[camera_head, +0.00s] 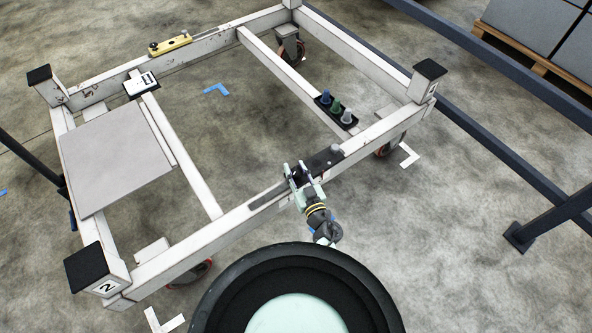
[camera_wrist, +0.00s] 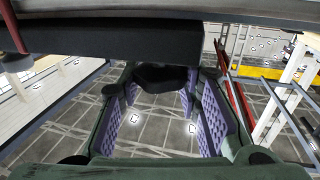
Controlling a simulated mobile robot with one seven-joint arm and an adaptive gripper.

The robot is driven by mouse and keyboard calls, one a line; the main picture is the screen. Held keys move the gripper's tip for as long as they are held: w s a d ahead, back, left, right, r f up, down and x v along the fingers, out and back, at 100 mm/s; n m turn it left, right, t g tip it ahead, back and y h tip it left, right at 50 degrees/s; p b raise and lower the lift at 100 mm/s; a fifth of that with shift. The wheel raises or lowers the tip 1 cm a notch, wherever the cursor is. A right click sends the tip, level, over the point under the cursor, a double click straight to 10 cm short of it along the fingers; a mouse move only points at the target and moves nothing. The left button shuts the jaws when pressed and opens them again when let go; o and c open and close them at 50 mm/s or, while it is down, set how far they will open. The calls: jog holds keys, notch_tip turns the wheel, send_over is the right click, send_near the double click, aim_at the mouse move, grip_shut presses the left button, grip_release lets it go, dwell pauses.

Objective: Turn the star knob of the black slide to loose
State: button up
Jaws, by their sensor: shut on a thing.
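The black slide (camera_head: 323,160) sits on the near white beam of the trolley frame, with a small grey round piece at its right end. In the wrist view the slide (camera_wrist: 130,42) is a dark block across the top. The black star knob (camera_wrist: 160,76) shows below it, between my fingers. My gripper (camera_head: 299,175) is at the left part of the slide in the head view and hides the knob there. In the wrist view its purple-padded fingers (camera_wrist: 161,108) are shut on the knob from both sides. The knob's turn angle cannot be read.
The white trolley frame (camera_head: 178,250) has black-capped corner posts. A black holder (camera_head: 351,125) with blue, green and grey pieces lies beyond the slide. A grey plate (camera_head: 118,155) lies at the left, a yellow level (camera_head: 170,45) on the far beam. Dark rails run at the right.

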jog(key=shift+c, duration=1)
jog(key=shift+r+y+p, duration=0.1)
jog(key=shift+y+p, duration=0.2)
jog(key=shift+w+n+g+y+p, duration=0.1)
jog(key=shift+n+g+y+p, duration=0.45)
jog(key=shift+n+g+y, duration=0.4)
jog(key=n+g+y, duration=0.1)
jog(key=n+y, duration=0.1)
jog(key=y, duration=0.1)
jog(key=shift+g, duration=0.35)
jog(key=shift+n+g+y+b, duration=0.8)
jog(key=shift+n+g+y, duration=0.15)
jog(key=shift+n+g, duration=0.15)
